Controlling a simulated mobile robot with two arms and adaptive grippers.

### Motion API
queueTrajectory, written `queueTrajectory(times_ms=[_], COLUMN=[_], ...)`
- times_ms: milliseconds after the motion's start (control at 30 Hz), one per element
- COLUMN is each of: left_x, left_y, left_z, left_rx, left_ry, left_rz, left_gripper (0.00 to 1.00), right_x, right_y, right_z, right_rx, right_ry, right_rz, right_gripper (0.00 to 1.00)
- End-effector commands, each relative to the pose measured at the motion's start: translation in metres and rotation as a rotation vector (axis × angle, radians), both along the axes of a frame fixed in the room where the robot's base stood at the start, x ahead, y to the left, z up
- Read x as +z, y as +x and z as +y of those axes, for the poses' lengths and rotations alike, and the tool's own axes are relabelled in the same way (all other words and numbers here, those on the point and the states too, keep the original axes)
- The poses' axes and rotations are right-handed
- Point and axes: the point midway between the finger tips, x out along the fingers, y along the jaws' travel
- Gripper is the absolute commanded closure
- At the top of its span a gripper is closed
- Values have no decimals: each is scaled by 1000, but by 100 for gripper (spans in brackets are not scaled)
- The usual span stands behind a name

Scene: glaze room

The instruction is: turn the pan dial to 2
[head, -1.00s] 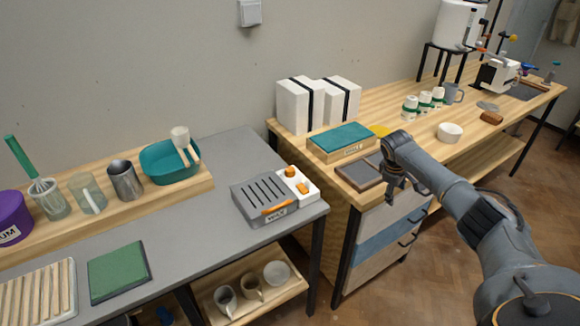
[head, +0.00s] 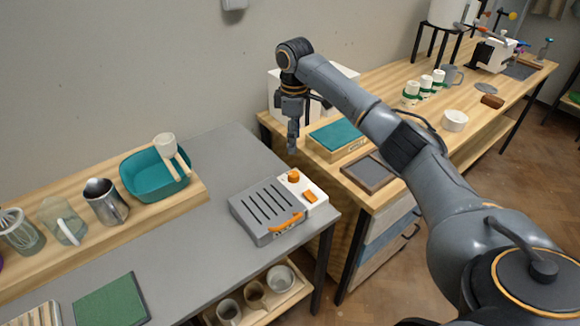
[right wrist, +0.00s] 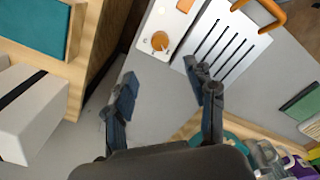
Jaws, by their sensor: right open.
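The wax pan (head: 268,207) is a grey slotted box with an orange handle (head: 286,222) on the grey table. Its white control panel (head: 307,190) is on its right side and carries an orange dial (head: 294,176) and an orange switch (head: 310,196). The dial also shows in the right wrist view (right wrist: 160,41); its numbers are too small to read. My right gripper (head: 292,146) points down above and behind the dial, apart from it. In the right wrist view the fingers (right wrist: 163,90) are spread, with nothing between them. My left gripper is not in view.
A teal-topped box (head: 338,135) and a grey-topped frame (head: 370,172) lie on the wooden bench to the right. A teal basin (head: 155,177) and a metal pitcher (head: 105,202) stand on the left shelf. The grey table behind the pan is clear.

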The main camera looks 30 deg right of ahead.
Motion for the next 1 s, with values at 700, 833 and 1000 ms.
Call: queueTrajectory(times_ms=[700,833,1000], left_x=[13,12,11], left_y=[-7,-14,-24], left_z=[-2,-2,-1], left_rx=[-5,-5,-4], left_ry=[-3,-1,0], left_rz=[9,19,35], left_gripper=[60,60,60], right_x=[-121,-124,-124], right_y=[0,0,0], right_z=[0,0,-1], right_rx=[-2,-1,-1], right_ry=[0,-1,-1], right_rz=[0,-1,-1], right_gripper=[44,44,44])
